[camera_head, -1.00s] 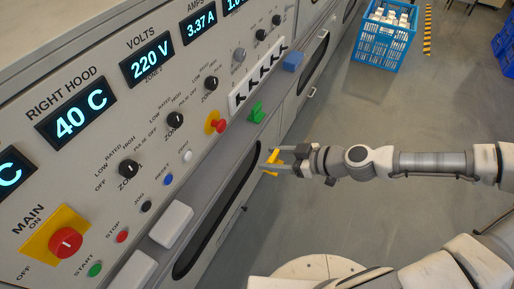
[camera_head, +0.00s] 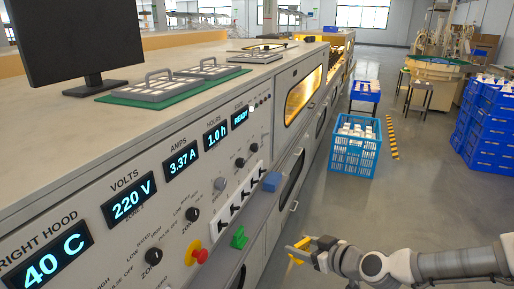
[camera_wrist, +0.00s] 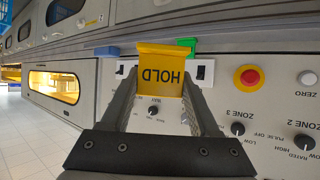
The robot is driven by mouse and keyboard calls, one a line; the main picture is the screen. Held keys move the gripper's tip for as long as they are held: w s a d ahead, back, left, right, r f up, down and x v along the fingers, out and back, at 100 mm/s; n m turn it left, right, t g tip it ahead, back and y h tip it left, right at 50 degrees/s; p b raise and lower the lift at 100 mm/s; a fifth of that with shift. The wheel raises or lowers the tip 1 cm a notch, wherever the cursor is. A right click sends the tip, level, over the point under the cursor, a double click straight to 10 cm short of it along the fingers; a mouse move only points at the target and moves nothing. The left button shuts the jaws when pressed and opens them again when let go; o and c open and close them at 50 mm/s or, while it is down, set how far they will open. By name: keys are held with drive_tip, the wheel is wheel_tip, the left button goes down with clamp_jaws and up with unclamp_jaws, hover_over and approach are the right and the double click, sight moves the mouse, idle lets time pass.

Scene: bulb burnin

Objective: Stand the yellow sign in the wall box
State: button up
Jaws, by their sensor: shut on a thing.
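The yellow sign (camera_head: 294,260) is between the fingers of my gripper (camera_head: 307,250), which is shut on it. The gripper is out in front of the grey panel, to the right of the green piece (camera_head: 239,238) on the panel's ledge. In the wrist view, the sign (camera_wrist: 161,76) shows the word HOLD upside down between the two dark fingers of my gripper (camera_wrist: 163,92). A small blue box (camera_head: 272,181) is on the ledge beyond the green piece. I cannot tell which thing is the wall box.
A red knob on a yellow base (camera_head: 196,252), switches (camera_head: 240,194) and dials line the panel. A blue crate (camera_head: 355,148) of white items stands on the floor beyond. Stacked blue crates (camera_head: 487,125) are at right. The grey floor between is open.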

wheel_tip(320, 180, up, 13)
drive_tip(key=w+d+m+h+p, duration=0.1)
drive_tip(key=d+p, duration=0.1)
drive_tip(key=p, duration=1.4)
drive_tip(key=shift+w+d+r+t+p, duration=0.2)
drive_tip(key=shift+w+d+t+p, duration=0.1)
drive_tip(key=shift+w+p, duration=0.1)
drive_tip(key=shift+r, duration=0.1)
wheel_tip(320, 180, up, 11)
drive_tip(key=w+m+t+h, duration=0.1)
drive_tip(key=w+m+h, duration=0.1)
drive_tip(key=shift+f+m, duration=0.2)
drive_tip(key=shift+m, duration=0.1)
